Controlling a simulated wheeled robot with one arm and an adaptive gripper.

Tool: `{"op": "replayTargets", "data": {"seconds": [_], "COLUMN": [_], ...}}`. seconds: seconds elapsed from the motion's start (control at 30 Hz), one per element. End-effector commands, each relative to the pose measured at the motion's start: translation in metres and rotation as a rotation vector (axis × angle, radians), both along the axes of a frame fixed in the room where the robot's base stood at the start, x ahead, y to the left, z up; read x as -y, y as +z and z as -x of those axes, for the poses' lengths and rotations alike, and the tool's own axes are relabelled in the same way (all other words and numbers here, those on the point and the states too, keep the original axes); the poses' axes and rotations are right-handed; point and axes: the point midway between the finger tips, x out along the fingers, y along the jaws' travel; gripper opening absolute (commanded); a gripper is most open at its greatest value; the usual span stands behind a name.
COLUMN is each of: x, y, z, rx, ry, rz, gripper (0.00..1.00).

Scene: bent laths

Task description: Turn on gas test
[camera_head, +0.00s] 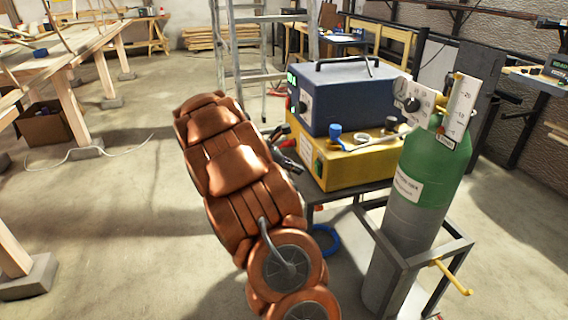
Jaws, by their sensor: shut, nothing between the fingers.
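A gas cylinder (410,195), green above and grey below, stands upright at the right. A regulator with a round gauge (407,96) and a white scaled flow plate (459,108) sits on its top. Left of it, a blue machine (350,95) with a black handle and a small green display rests on a yellow box (345,165). Their left-hand fronts carry dark and red fittings or plugs, partly behind my copper-coloured arm. I cannot make out a gas test control by its label. My arm rises in front of the machines; my gripper cannot be made out.
A dark cart frame (400,255) with a yellow handle (452,279) holds the cylinder. A blue cup (335,133) and small parts lie on the yellow box. A stepladder (240,50) stands behind. A wooden bench (60,50) is at the left, with open floor between.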

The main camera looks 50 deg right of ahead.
Motion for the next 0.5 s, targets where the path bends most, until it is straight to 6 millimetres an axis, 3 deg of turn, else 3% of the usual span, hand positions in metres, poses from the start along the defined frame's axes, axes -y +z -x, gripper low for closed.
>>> {"op": "replayTargets", "data": {"seconds": [0.2,0.5], "x": [0.023,0.031], "y": [0.005,0.007], "z": [0.016,0.021], "rx": [0.000,0.000], "ry": [-0.002,0.000], "rz": [0.000,0.000], "gripper": [0.00,0.00]}}
